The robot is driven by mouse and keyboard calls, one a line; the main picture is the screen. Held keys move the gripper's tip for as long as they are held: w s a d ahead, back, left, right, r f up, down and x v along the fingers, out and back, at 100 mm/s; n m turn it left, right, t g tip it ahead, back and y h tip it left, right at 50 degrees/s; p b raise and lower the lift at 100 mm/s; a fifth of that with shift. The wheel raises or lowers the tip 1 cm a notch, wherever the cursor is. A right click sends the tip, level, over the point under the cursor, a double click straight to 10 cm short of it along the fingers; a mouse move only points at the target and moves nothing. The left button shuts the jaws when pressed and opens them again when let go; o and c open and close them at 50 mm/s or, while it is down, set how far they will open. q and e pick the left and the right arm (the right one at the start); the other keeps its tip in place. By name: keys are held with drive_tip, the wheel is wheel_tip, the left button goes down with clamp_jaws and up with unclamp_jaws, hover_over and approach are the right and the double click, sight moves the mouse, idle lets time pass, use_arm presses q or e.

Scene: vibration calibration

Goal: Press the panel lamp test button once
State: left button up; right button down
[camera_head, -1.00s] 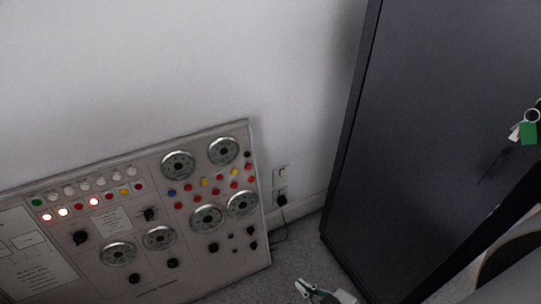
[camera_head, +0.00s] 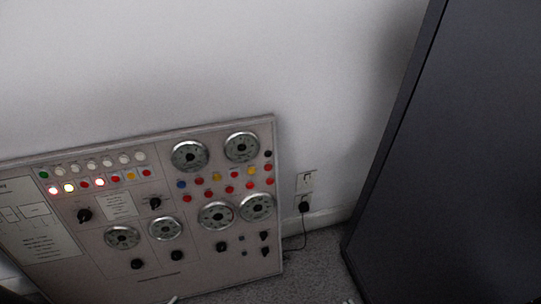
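A light grey control panel (camera_head: 130,205) leans low against the wall on the left of the view. Along its upper left is a row of white round buttons with a green one (camera_head: 44,175) at the left end. Below that is a row of lamps; a few, such as the lit lamp (camera_head: 53,190), glow. Which button is the lamp test button cannot be read. Only small pale tips show at the bottom edge, one below the panel and one further right; they may be parts of my grippers, but neither gripper can be made out.
A tall dark cabinet (camera_head: 460,170) fills the right side. A wall socket (camera_head: 305,184) with a black plug and cable (camera_head: 304,207) sits between panel and cabinet. Carpet (camera_head: 318,255) shows below. The space before the panel looks clear.

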use_arm(q)
drive_tip(key=shift+d, duration=0.4)
